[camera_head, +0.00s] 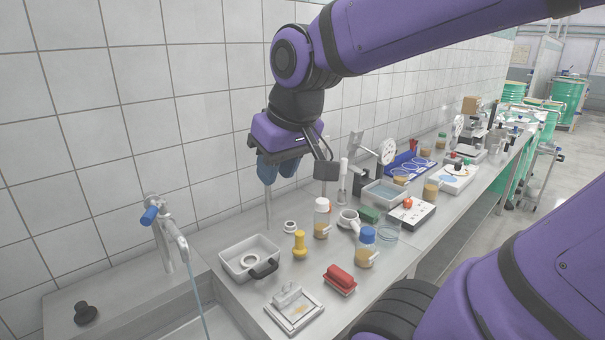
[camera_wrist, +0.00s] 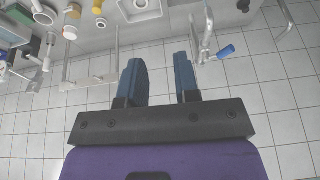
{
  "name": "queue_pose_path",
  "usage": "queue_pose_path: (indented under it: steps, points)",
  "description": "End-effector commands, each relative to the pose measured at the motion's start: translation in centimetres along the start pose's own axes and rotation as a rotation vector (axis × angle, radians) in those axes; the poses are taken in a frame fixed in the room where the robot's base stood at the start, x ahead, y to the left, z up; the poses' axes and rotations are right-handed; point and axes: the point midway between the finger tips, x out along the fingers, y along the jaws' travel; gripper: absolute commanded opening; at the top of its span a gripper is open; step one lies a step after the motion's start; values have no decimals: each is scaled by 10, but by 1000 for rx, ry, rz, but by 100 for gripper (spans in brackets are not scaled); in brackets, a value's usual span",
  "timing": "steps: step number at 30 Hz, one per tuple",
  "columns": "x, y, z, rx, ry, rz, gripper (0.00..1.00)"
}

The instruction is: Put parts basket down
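A pale metal basket (camera_head: 238,270) with a black handle rests on the steel counter, right of the tap; I take it to be the parts basket. Part of it shows at the top edge of the wrist view (camera_wrist: 140,10). My gripper (camera_head: 278,176) hangs well above the counter near the tiled wall, behind and above the basket, not touching it. In the wrist view its two blue fingers (camera_wrist: 158,64) are apart with only wall tiles between them. It is open and empty.
A tap (camera_head: 168,240) with a blue handle and a black knob (camera_head: 86,313) stand left. A yellow plunger-like piece (camera_head: 300,246), bottles (camera_head: 321,220), a red brush-like block (camera_head: 340,279) and a flat scale (camera_head: 294,309) crowd the counter right and front. A bath-like tray (camera_head: 385,203) lies farther back.

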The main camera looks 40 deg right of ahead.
Motion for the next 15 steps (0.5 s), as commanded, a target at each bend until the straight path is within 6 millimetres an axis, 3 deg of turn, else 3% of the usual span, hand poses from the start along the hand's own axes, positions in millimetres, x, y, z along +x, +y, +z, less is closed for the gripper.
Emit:
queue_pose_path:
  steps: [6,15]
  points:
    - [-25,-1,40,-5,60,12,29]
    - [-31,-1,54,-6,76,18,29]
